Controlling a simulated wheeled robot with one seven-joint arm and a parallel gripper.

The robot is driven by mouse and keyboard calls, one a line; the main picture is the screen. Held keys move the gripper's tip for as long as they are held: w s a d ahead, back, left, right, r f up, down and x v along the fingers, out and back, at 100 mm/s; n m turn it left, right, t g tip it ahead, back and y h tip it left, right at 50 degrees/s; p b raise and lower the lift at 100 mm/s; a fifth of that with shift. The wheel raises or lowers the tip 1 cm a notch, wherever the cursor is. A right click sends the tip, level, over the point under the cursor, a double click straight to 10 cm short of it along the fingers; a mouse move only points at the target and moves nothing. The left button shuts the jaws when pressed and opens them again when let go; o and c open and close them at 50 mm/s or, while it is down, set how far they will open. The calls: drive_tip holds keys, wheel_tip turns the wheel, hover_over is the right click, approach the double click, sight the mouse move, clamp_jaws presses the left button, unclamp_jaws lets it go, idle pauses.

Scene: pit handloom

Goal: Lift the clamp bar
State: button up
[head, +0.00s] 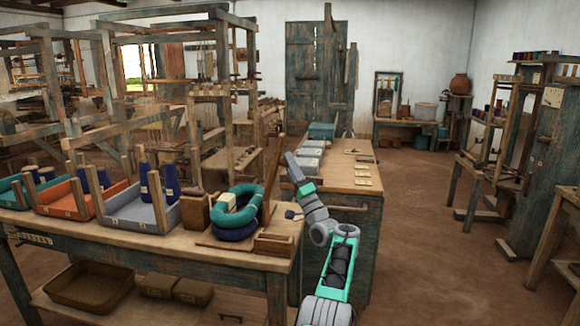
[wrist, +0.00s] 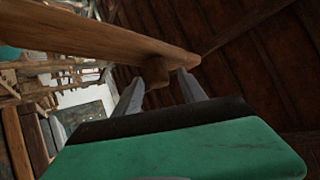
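The clamp bar (head: 271,188) is a brown wooden bar. In the head view it stands tilted upward beside the coiled skeins on the near bench. In the wrist view the bar (wrist: 95,32) crosses the upper left, close to the camera, with a short wooden knob (wrist: 156,74) on its underside. My gripper (wrist: 160,77) has its two grey fingers apart, one on each side of the knob. A small gap seems to show at the right finger. In the head view my gripper (head: 289,160) is at the bar's upper end, and its fingers are hard to make out.
Teal and dark blue skeins (head: 236,213) lie left of the bar. Orange (head: 135,213) and grey trays with blue cones stand further left. A cabinet bench (head: 350,205) with grey boxes (head: 308,160) is behind my arm. Open floor (head: 430,230) lies to the right.

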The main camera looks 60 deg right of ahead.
drive_tip(key=v, duration=0.7)
drive_tip(key=shift+s+a+f, duration=0.2)
drive_tip(key=shift+f, duration=0.05)
